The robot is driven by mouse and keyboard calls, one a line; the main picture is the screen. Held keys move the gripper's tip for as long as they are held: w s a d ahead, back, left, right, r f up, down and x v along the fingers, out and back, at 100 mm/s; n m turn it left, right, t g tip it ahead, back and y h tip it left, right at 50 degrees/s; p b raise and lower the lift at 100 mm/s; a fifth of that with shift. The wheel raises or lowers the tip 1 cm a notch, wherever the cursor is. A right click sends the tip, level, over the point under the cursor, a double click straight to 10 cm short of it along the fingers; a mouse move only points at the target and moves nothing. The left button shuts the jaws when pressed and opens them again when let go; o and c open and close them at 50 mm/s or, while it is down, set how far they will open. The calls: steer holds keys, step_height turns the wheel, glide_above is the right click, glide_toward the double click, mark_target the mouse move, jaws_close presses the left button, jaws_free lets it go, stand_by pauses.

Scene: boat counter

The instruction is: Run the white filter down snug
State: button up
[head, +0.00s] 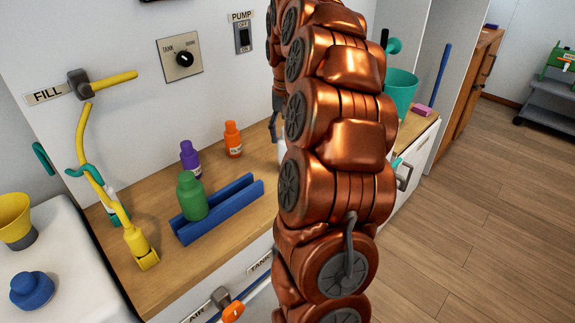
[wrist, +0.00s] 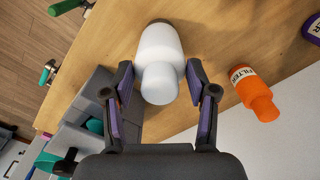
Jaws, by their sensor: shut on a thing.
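The white filter (wrist: 160,62) is a smooth, rounded white body with a narrower end toward the wrist camera. It sits over the wooden counter (wrist: 225,45), with a dark edge at its far end. My gripper (wrist: 160,72) has one finger on each side of it and is shut on it. The contact faces are hard to make out. Whether the filter's far end is fully seated is hidden. In the head view my copper arm covers most of the gripper and filter.
An orange bottle labelled FILTER (wrist: 257,95) stands right of the gripper. Purple (head: 190,158) and green (head: 191,197) bottles stand near a blue rack (head: 220,210). A yellow hose (head: 90,150) hangs at the left. A grey holder (wrist: 85,110) lies left in the wrist view.

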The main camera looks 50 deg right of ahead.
steer(key=shift+m, duration=0.4)
steer(key=shift+f+m+b, duration=0.15)
steer(key=shift+m+b, duration=0.25)
steer(key=shift+m, duration=0.5)
steer(key=shift+m+b, duration=0.5)
steer(key=shift+b, duration=0.1)
steer(key=o, duration=1)
steer(key=shift+r, duration=0.2)
